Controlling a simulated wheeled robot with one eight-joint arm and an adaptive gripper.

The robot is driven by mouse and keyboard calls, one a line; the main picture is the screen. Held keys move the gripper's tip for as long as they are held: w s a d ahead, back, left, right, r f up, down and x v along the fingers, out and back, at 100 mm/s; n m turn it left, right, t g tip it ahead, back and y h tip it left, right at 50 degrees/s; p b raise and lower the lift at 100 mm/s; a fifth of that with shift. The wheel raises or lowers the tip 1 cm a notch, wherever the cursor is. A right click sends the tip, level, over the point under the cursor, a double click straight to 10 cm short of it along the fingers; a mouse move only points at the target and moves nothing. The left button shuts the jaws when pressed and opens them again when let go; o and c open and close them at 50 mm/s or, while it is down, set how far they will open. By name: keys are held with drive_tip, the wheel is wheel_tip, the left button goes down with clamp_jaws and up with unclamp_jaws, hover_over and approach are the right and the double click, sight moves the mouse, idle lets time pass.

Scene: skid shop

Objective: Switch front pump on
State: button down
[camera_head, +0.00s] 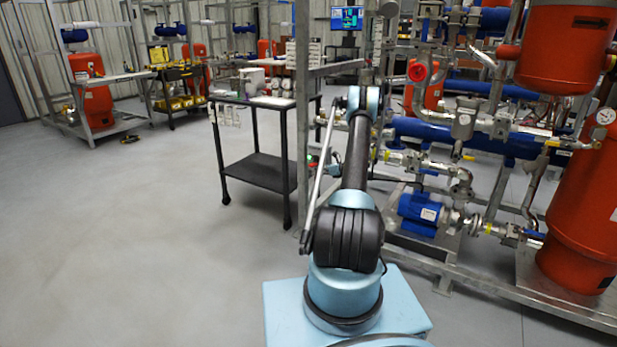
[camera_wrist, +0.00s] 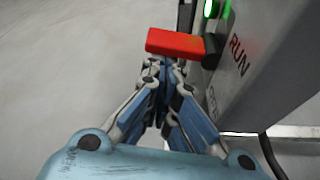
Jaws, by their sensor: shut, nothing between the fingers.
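A red switch handle (camera_wrist: 174,43) sticks out to the left from a grey box (camera_wrist: 262,75) in the wrist view. The box face reads "RUN" beside the handle, with a second label lower down partly hidden by my fingers. A green lamp (camera_wrist: 210,8) glows above the handle. My gripper (camera_wrist: 166,68) is shut and empty, its fingertips just below the handle in the picture; I cannot tell whether they touch it. In the head view, a blue pump motor (camera_head: 420,212) sits on the skid right of my arm; my gripper is not clearly seen there.
A steel post (camera_head: 302,110) stands just left of my arm. A black cart (camera_head: 262,170) is left of it. The pipe skid with a large red tank (camera_head: 583,225) fills the right. The floor (camera_head: 120,230) at left is clear. A dark cable (camera_wrist: 268,150) hangs by the box.

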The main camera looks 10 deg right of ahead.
drive_tip(key=shift+a+r, duration=0.1)
drive_tip(key=shift+r, duration=0.1)
drive_tip(key=shift+w+r, duration=0.1)
drive_tip(key=shift+r, duration=0.55)
idle(0.3)
wheel_tip(320, 180, down, 4)
drive_tip(key=s, duration=0.1)
drive_tip(key=v, duration=0.9)
drive_tip(key=shift+s, duration=0.2)
